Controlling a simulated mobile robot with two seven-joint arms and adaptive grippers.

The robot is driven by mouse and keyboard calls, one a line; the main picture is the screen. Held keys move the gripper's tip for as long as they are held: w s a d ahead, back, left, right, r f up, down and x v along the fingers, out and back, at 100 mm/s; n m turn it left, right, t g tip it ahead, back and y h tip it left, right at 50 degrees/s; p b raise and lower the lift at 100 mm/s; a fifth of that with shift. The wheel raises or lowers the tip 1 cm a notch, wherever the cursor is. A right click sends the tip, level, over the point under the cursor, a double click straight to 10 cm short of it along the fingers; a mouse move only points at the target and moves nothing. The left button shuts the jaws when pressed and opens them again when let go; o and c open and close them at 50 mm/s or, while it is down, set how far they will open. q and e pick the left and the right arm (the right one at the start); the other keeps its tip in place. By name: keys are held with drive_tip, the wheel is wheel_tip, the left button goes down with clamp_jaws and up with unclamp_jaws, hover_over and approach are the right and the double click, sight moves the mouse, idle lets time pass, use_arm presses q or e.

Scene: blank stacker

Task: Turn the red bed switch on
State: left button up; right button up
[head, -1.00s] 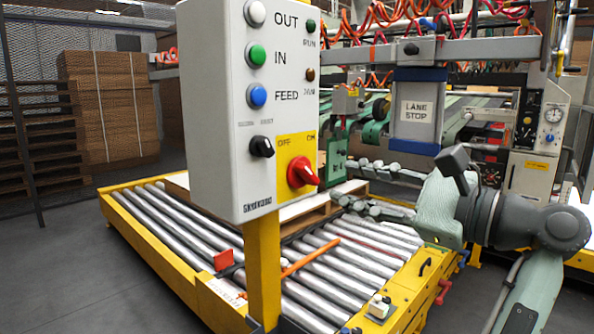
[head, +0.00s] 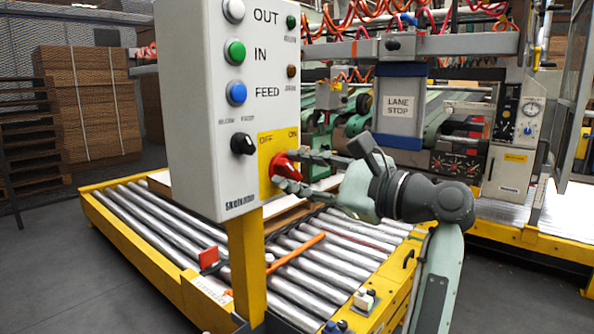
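The red bed switch (head: 285,169) is a rotary knob on a yellow plate marked OFF on the left and ON on the right. It sits low on the right side of a grey control box (head: 200,110).
The box also carries a black selector (head: 242,144) and white, green and blue buttons. It stands on a yellow post (head: 246,265) beside a roller conveyor (head: 312,280). A LANE STOP panel (head: 400,105) and machinery stand behind my arm.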

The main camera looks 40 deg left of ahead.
use_arm(q)
clamp_jaws()
